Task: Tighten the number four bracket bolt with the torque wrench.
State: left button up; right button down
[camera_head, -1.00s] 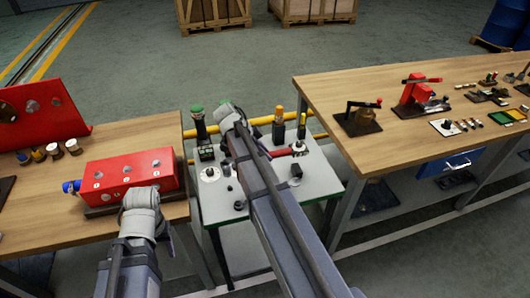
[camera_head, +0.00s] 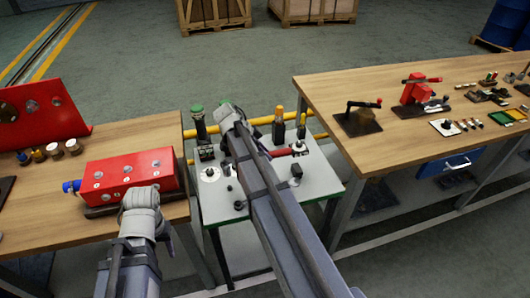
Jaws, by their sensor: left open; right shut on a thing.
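A red block (camera_head: 128,175) with several round bolt heads on its top and front lies on the left wooden bench. Its numbers are too small to read. My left gripper (camera_head: 140,204) is at the block's front edge, its open jaws mostly hidden by the wrist. My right arm reaches across the small grey table, and its wrist (camera_head: 230,118) is over the far left part of that table. The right jaws are hidden by the arm. A red-handled tool, seemingly the torque wrench (camera_head: 282,153), sticks out to the right from behind this arm; the grip itself is hidden.
The small grey table (camera_head: 222,212) carries sockets and small parts. A green-topped bottle (camera_head: 197,120) and an orange-topped bottle (camera_head: 278,122) stand at its back. The right wooden bench (camera_head: 335,85) holds a red press (camera_head: 420,92) and other tools. Yellow rails run behind the small table.

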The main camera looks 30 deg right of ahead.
jog(key=shift+r, duration=0.1)
dwell(0.5)
notch_tip(320, 180, up, 3)
jog(key=p, duration=0.2)
jog(key=shift+p, duration=0.4)
jog(key=shift+f, duration=0.25)
